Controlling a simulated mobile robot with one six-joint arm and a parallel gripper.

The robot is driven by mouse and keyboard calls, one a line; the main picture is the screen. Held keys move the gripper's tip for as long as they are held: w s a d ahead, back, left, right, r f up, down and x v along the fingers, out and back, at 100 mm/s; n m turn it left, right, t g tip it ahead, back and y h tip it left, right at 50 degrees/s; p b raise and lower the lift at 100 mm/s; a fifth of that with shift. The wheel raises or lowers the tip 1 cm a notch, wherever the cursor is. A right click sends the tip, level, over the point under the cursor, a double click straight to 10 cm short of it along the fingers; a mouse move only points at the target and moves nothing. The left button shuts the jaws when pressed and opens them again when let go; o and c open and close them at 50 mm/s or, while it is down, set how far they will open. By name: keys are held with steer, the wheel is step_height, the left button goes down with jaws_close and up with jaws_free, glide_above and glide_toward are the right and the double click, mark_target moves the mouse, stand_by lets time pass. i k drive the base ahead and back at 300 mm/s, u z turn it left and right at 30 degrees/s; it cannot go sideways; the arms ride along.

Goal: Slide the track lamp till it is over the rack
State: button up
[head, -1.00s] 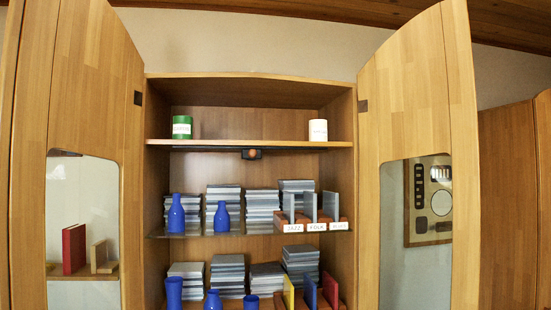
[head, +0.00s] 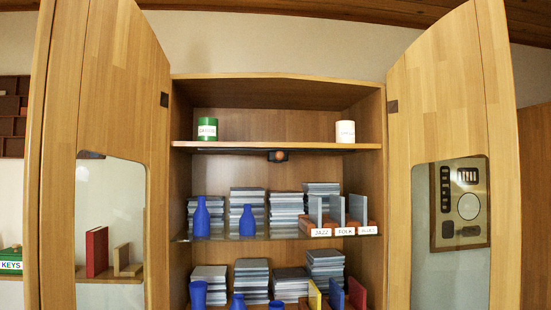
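The track lamp (head: 278,156) is a small dark fitting with an orange-brown round front. It hangs on a dark track (head: 235,151) under the upper shelf, a little right of the middle of the cabinet. The rack (head: 343,229) stands on the glass shelf below at the right. It is reddish brown with upright grey dividers and white labels reading JAZZ, FOLK and a third I cannot read surely. The lamp is to the left of the rack. My gripper is not in view.
The cabinet doors (head: 112,75) and (head: 448,85) stand open on both sides. A green tin (head: 207,129) and a cream tin (head: 345,132) stand on the upper shelf. Blue bottles (head: 201,218) and disc stacks (head: 286,209) fill the glass shelf.

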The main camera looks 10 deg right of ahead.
mark_target(276, 157)
steer(key=u, duration=0.05)
steer(key=i, duration=1)
steer(key=z, duration=0.05)
